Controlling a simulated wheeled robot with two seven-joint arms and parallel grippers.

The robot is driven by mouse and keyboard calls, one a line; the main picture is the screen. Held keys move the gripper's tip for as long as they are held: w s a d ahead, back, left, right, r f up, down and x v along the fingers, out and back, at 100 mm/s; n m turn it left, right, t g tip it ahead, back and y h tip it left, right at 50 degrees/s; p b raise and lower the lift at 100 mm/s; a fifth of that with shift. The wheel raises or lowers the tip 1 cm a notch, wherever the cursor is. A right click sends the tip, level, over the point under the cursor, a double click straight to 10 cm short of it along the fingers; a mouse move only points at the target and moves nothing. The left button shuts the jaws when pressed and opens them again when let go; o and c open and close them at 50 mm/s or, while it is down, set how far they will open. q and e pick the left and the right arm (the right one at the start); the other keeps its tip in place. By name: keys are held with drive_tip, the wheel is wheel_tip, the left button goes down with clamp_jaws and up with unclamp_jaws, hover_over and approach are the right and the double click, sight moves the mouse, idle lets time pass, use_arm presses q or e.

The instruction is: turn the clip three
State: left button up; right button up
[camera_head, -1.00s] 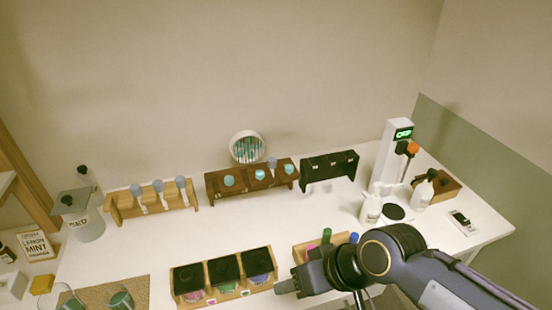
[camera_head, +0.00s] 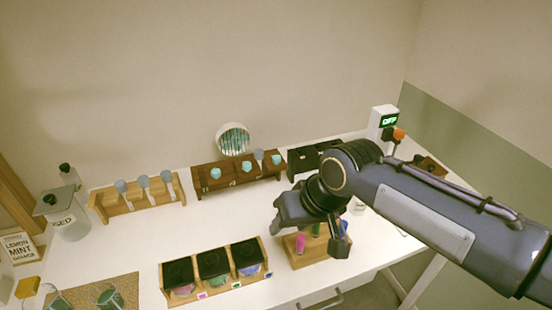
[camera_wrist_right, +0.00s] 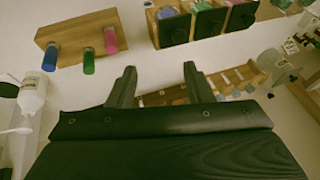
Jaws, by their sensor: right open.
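No part is clearly marked as clip three, and I cannot tell which it is. A light wooden rack (camera_head: 136,204) at the left holds three grey-topped tubes. A dark brown rack (camera_head: 206,186) in the middle holds several teal-topped pieces and a grey-topped one. A black rack (camera_head: 300,161) stands to its right, partly hidden by my right arm. My right gripper (camera_head: 308,236) is open and empty above the small wooden block (camera_head: 312,254). Its two spread fingers (camera_wrist_right: 160,78) show in the right wrist view, with nothing between them. My left gripper is not in view.
The block holds pink (camera_head: 300,243), green and blue pieces. A wooden holder (camera_head: 206,290) with three black-lidded jars stands at the front. A white device (camera_head: 384,117) showing OFF stands behind my arm. White table is clear between the front holder and the back racks.

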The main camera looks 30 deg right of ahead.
drive_tip(key=w+d+r+m+g+h+b, duration=0.1)
drive_tip(key=w+d+m+h, duration=0.15)
drive_tip(key=w, duration=0.45)
drive_tip(key=w+d+r+m+h+b, duration=0.1)
drive_tip(key=w+d, duration=0.3)
drive_tip(key=w, duration=0.4)
drive_tip(key=m+g+h+b, duration=0.1)
drive_tip(key=m+h+b, duration=0.1)
drive_tip(key=m, duration=0.3)
approach(276, 157)
drive_tip(key=f, duration=0.1)
drive_tip(key=p+x, duration=0.1)
drive_tip(key=x, duration=0.6)
drive_tip(key=shift+w+d+f, duration=0.15)
drive_tip(key=shift+d+f, duration=0.1)
drive_tip(key=c, duration=1)
